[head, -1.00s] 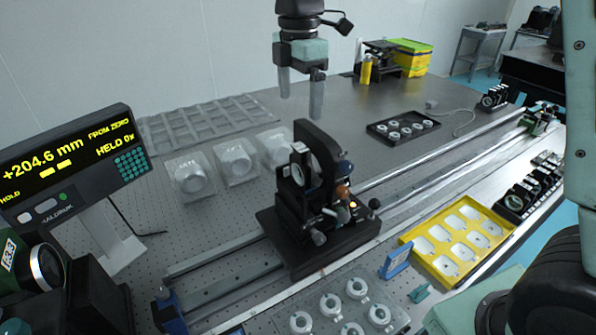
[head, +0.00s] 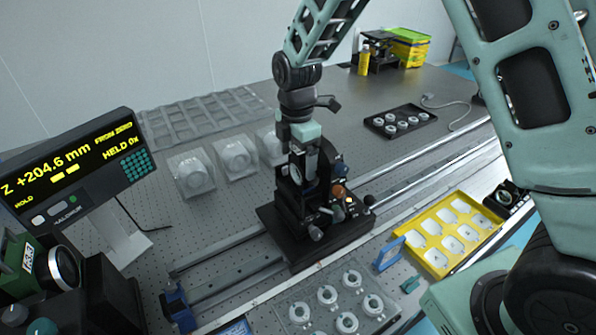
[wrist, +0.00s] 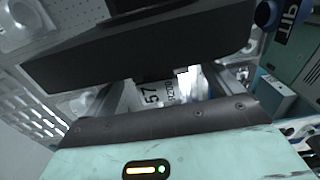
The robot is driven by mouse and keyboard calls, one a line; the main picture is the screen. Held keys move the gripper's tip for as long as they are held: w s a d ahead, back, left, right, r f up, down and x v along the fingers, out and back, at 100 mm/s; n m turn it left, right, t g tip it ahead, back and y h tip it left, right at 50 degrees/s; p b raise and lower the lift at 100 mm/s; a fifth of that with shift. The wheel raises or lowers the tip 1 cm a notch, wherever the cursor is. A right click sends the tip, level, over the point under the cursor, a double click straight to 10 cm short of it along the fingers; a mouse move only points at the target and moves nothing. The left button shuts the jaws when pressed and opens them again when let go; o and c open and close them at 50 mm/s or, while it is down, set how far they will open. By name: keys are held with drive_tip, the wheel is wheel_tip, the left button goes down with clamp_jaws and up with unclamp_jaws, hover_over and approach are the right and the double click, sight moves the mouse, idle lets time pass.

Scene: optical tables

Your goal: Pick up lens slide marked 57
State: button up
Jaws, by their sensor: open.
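The black mount (head: 320,215) stands on the rail carriage, with orange and grey knobs on its right side. My gripper (head: 304,165) is right over and around its top, pointing down. In the wrist view, a pale label reading 57 (wrist: 150,95) shows between the fingers of my gripper (wrist: 170,88), which are apart on either side of it. The rest of that slide is hidden by the dark mount parts and my gripper's body. I cannot tell whether the fingers touch the slide.
A readout (head: 75,170) showing +204.6 mm stands at left. Clear plastic cases (head: 190,172) lie behind the mount. A yellow tray (head: 450,235) and a blue-framed piece (head: 389,254) are at right. A clear tray of rings (head: 325,310) lies in front.

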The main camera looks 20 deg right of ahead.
drive_tip(key=shift+f, duration=0.45)
drive_tip(key=c, duration=1.5)
drive_tip(key=shift+r, duration=0.15)
